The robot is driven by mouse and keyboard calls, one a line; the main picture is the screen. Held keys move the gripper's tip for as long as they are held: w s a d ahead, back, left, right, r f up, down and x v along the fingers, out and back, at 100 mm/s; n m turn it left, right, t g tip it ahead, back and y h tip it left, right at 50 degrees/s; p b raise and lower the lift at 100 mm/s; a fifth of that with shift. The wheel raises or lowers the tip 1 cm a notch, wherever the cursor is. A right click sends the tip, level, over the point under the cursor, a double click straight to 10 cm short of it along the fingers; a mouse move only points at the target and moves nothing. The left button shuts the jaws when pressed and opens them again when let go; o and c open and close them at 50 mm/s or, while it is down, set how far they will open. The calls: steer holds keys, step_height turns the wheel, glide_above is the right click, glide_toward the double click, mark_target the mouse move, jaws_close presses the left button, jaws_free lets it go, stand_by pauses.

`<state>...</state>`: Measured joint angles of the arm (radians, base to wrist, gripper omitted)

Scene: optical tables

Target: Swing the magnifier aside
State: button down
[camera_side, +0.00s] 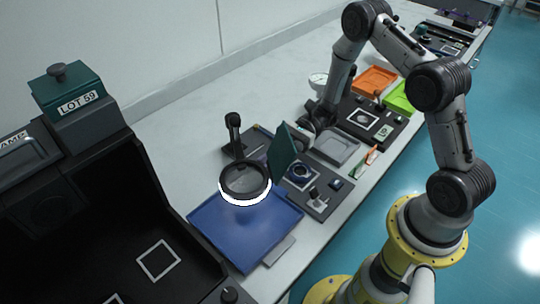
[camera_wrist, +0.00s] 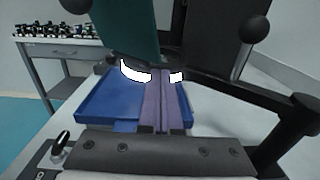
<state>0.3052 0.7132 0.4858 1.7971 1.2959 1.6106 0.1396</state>
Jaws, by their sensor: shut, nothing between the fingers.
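The magnifier (camera_side: 245,180) is a dark round lens with a lit white ring, held over a blue tray (camera_side: 215,222). Its dark post (camera_side: 235,135) with a ball knob stands behind it. In the wrist view the lit ring (camera_wrist: 135,73) is partly hidden, and the black arm (camera_wrist: 235,82) slopes right to the post (camera_wrist: 284,140). My gripper (camera_side: 262,153) is to the right of the post, partly hidden by a dark green upright panel (camera_side: 283,152). Its purple fingers (camera_wrist: 160,80) are shut and empty, close to the lens; contact cannot be told.
The green panel also shows close up in the wrist view (camera_wrist: 125,25). Right of the tray stand a small dark fixture board (camera_side: 318,205) and a grey tray (camera_side: 336,147). A large black bin with a lidded box (camera_side: 75,95) is at left. The white bench behind the post is bare.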

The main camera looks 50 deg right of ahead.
mark_target(266, 170)
steer(key=shift+a, duration=0.1)
steer(key=shift+a+m+t, duration=0.4)
steer(key=shift+a+t, duration=0.1)
steer(key=shift+t, duration=0.1)
steer(key=a+m+t, duration=0.1)
steer(key=w+a+m+t+h, duration=0.1)
steer(key=a+t, duration=0.1)
steer(key=w+a+m+t, duration=0.1)
steer(key=a+t, duration=0.1)
steer(key=shift+w+a, duration=0.1)
steer(key=shift+w, duration=0.1)
steer(key=w+a, duration=0.5)
steer(key=w, duration=0.2)
steer(key=shift+w+a, duration=0.3)
steer(key=shift+w+r, duration=0.1)
steer(key=s+d, duration=0.2)
steer(key=s, duration=0.2)
steer(key=s+d, duration=0.3)
steer(key=s, duration=0.1)
steer(key=s+d, duration=0.3)
steer(key=s, duration=0.1)
steer(key=shift+s, duration=0.1)
